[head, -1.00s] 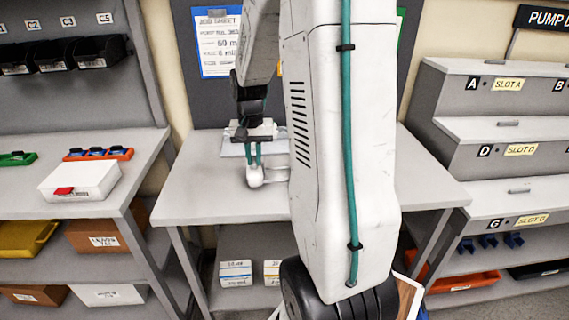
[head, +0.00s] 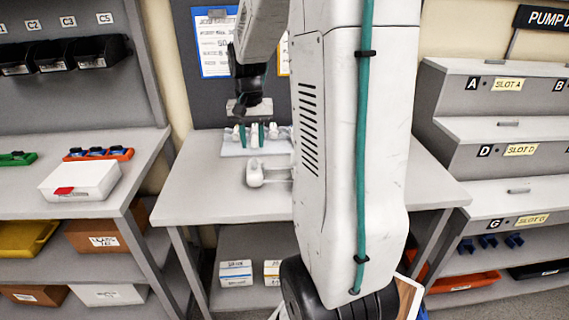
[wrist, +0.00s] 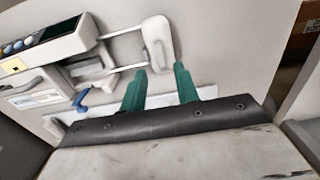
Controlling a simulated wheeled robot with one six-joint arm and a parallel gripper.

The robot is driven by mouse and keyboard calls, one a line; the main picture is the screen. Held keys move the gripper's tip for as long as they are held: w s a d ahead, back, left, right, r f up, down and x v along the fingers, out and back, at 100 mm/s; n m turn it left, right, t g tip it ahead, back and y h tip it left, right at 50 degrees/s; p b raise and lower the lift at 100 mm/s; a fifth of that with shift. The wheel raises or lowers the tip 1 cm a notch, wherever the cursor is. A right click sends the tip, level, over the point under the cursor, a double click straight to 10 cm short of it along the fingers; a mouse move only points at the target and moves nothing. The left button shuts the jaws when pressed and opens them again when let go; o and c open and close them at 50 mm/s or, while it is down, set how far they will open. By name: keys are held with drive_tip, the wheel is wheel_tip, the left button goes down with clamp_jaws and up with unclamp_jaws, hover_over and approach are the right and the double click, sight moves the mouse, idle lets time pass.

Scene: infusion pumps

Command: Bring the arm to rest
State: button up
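My gripper (head: 263,139) is raised above the middle table in the head view, its two teal fingers apart. In the wrist view my gripper (wrist: 159,82) is open with nothing between the fingertips. A white rounded handle-like part (wrist: 159,45) lies just beyond the fingertips. It also shows at the table's middle in the head view (head: 256,174), apart from the fingers. A white pump (wrist: 60,45) with a dark screen and coloured buttons fills the upper left of the wrist view. My arm hides part of the table in the head view.
The middle table (head: 195,190) is clear at its left front. A white box (head: 80,182) stands on the left bench. Stepped slot shelves (head: 475,130) stand at the right.

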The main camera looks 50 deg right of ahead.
drive_tip(key=shift+r, duration=0.65)
drive_tip(key=shift+n+g+y, duration=0.3)
drive_tip(key=shift+n+g, duration=0.1)
drive_tip(key=shift+n, duration=0.3)
drive_tip(key=s+a, duration=0.3)
drive_tip(key=shift+s+f, duration=0.15)
drive_tip(key=shift+f, duration=0.1)
drive_tip(key=s+a+r+n+t, duration=0.1)
drive_tip(key=s+a+r+n, duration=0.2)
drive_tip(key=s+a, duration=0.4)
drive_tip(key=s+a+r+n+t, duration=0.1)
drive_tip(key=s+a+r+n, duration=0.2)
drive_tip(key=a, duration=1.2)
drive_tip(key=s+n, duration=0.2)
drive_tip(key=s, duration=0.3)
drive_tip(key=shift+s+r+n, duration=0.2)
drive_tip(key=shift+s+n, duration=0.1)
